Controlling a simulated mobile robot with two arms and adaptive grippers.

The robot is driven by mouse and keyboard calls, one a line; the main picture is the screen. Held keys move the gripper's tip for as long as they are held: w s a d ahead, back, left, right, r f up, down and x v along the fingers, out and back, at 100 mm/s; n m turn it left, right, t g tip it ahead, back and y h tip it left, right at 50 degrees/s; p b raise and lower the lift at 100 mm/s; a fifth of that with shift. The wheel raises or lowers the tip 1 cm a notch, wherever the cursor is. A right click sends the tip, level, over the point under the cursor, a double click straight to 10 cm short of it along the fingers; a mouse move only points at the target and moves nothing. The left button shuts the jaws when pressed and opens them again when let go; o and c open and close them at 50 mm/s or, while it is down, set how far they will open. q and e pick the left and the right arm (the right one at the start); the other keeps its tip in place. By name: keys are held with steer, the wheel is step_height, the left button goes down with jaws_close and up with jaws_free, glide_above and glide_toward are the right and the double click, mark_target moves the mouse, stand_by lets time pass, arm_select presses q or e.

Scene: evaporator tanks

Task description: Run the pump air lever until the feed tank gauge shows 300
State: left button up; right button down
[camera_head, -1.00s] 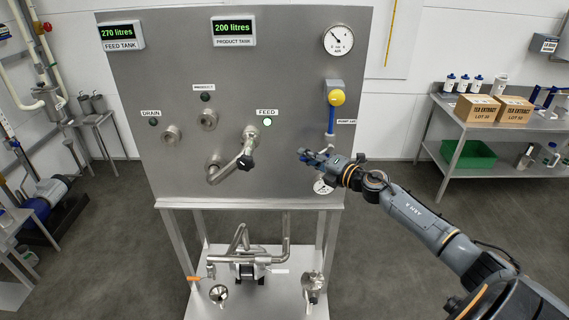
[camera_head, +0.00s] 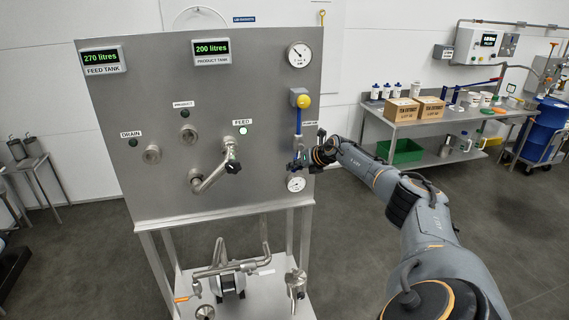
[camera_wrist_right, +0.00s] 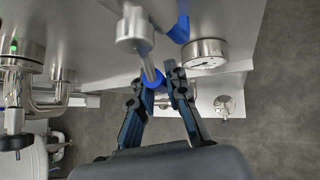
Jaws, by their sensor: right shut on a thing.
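The feed tank gauge (camera_head: 101,59) at the panel's upper left reads 270 litres. The product tank gauge (camera_head: 212,51) reads 200 litres. The pump air lever (camera_head: 298,122) hangs down on the panel's right side, below a yellow ball (camera_head: 304,101). My right gripper (camera_head: 300,162) is at the lever's lower end. In the right wrist view, the fingers of my right gripper (camera_wrist_right: 164,76) are shut on the lever's blue end (camera_wrist_right: 159,85), partly hidden by them. My left gripper is out of view.
A round dial (camera_head: 299,55) is above the lever and another (camera_head: 296,184) just below my right gripper. A bent pipe with a black knob (camera_head: 232,167) points to FEED, where a green light (camera_head: 243,130) is lit. A bench (camera_head: 400,131) stands at the right.

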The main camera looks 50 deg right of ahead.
steer(key=shift+s+d+r+n+g+h+p, duration=0.1)
steer(key=shift+s+d+n+g+h+p, duration=0.2)
steer(key=shift+p, duration=0.4)
steer(key=shift+s+d+f+n+g+h+p, duration=0.15)
steer(key=shift+d+f+n+g+h+p, duration=0.25)
steer(key=shift+p, duration=0.45)
steer(key=shift+a, duration=0.1)
steer(key=c, duration=1.3)
jaws_free()
steer(key=shift+s+r, duration=0.1)
steer(key=shift+r, duration=0.05)
steer(key=v, duration=1.1)
steer(key=shift+s+a+r, duration=0.2)
steer(key=shift+a+r, duration=0.05)
